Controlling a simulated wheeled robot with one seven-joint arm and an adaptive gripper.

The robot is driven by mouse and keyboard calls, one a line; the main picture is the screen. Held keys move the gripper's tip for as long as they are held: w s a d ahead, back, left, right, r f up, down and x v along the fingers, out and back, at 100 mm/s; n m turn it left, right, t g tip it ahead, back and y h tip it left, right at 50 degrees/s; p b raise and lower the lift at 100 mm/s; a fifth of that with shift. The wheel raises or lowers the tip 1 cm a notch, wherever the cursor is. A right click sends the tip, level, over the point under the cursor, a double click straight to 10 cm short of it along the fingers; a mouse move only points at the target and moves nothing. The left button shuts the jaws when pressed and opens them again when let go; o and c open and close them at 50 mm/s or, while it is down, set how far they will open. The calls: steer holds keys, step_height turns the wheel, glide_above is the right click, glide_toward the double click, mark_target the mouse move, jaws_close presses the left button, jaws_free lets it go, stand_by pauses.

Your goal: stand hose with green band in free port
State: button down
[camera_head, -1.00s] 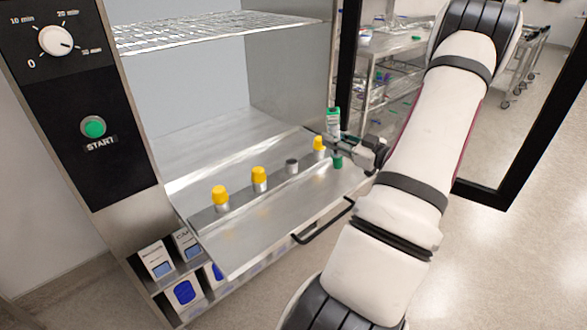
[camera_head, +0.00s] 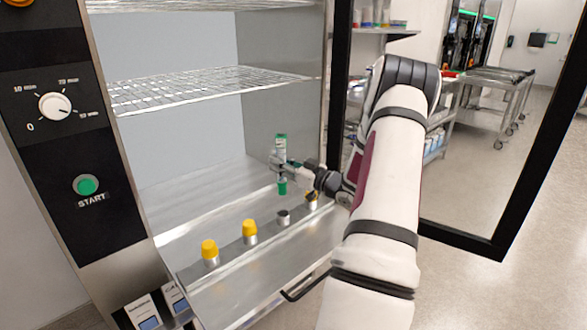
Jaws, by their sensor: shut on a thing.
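The ports stand on a metal ledge at the front of an open washer chamber, with a wire rack (camera_head: 205,90) above. A dark handle (camera_head: 300,289) juts from the front edge. A black door frame (camera_head: 480,243) stands at the right. A control panel (camera_head: 62,125) is at the left.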

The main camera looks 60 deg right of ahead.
mark_target(282, 193)
steer(key=shift+f+b, duration=2.75)
steer(key=shift+f, duration=0.7)
steer(key=shift+f+b, duration=0.95)
steer(key=shift+f, duration=0.95)
steer(key=shift+f, duration=0.5)
steer(key=c, duration=1.3)
jaws_free()
steer(key=s, duration=1.2)
steer(key=shift+a+f, duration=0.25)
steer(key=shift+f, duration=0.1)
